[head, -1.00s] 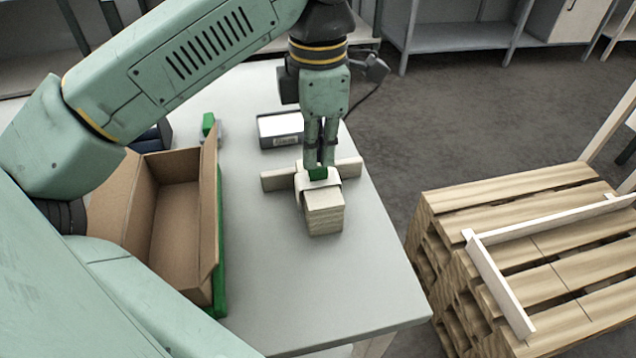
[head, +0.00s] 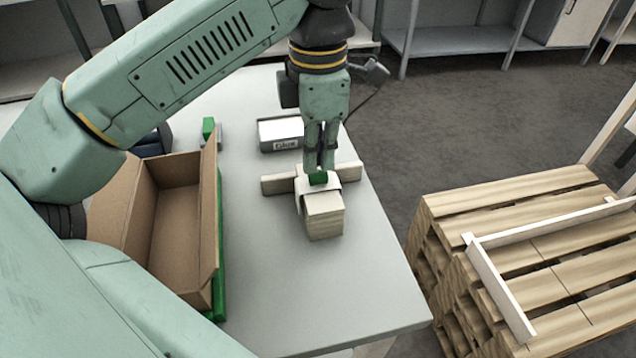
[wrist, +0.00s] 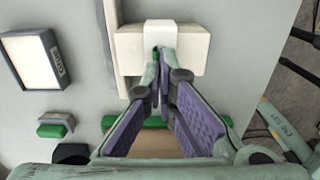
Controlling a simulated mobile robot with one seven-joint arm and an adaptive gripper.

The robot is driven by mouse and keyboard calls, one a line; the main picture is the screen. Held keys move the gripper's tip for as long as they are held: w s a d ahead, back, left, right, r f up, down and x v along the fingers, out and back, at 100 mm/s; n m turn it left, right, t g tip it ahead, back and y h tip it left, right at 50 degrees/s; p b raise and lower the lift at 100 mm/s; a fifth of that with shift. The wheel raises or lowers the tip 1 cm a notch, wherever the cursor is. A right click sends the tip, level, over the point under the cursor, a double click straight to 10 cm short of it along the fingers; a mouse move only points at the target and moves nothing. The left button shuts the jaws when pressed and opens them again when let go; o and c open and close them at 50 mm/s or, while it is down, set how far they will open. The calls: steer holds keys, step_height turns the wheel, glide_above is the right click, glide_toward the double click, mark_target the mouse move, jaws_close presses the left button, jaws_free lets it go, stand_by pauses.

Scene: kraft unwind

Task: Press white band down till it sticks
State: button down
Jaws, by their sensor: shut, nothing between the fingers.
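A cream block or stack (head: 325,224) lies on the grey table, with a white band (head: 304,199) around it. In the wrist view the band (wrist: 186,34) crosses the top of the cream block (wrist: 132,46). My gripper (head: 318,174) is shut and points down at the band's top face, with a small green patch at the fingertips. In the wrist view the fingertips (wrist: 160,52) meet at the band. The fingers hide part of the band, and I cannot tell whether they press on it firmly.
A pale wooden bar (head: 277,185) sits behind the stack. A box labelled Glue (head: 281,132) stands farther back, with a green-topped item (head: 208,128) to its left. An open cardboard box (head: 178,230) stands on the left. The table's front is clear; a pallet (head: 520,250) stands right.

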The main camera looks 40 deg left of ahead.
mark_target(318, 173)
steer(key=shift+f+b, duration=0.6)
steer(key=shift+b, duration=0.05)
stand_by(1.5)
steer(key=shift+r+p, duration=2.45)
steer(key=shift+r, duration=1.15)
steer(key=shift+f, duration=0.15)
